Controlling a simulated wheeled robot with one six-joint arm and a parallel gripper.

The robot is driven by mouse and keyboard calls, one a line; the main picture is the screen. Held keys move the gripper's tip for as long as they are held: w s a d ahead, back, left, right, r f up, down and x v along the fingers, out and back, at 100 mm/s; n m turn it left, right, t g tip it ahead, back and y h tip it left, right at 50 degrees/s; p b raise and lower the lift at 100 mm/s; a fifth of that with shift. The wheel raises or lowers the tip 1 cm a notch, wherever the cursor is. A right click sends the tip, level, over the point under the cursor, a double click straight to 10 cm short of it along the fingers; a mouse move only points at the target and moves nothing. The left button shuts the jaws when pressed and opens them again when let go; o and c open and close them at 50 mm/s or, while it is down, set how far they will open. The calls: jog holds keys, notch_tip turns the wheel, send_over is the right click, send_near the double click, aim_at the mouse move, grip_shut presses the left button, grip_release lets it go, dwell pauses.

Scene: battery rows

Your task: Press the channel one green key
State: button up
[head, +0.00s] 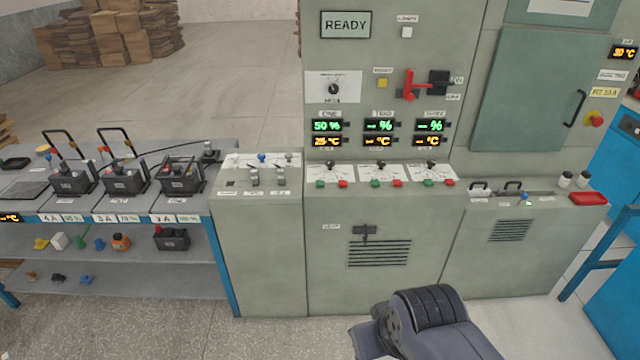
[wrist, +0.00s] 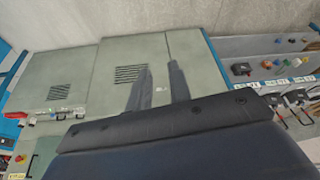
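The channel one green key (head: 320,184) is a small green button on the sloped ledge of the grey-green console, at the left of its row. A red key (head: 342,184) sits just right of it. Above the keys is a white dial plate (head: 329,172), and higher up a display (head: 327,126) reads 50 %. My gripper (wrist: 160,66) shows in the wrist view as two dark fingers with a gap between them, holding nothing visible. The fingers lie in front of the console's lower panels, and the keys are not clear there. In the head view only my arm shows, low and in front of the console.
Similar green keys for channels two (head: 375,183) and three (head: 429,183) sit farther right. A red handle (head: 410,86) stands out from the upright panel. At left, a blue-framed bench (head: 222,262) bears several batteries. At right is a red tray (head: 588,198). The floor before the console is clear.

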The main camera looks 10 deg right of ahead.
grip_shut()
dwell(0.9)
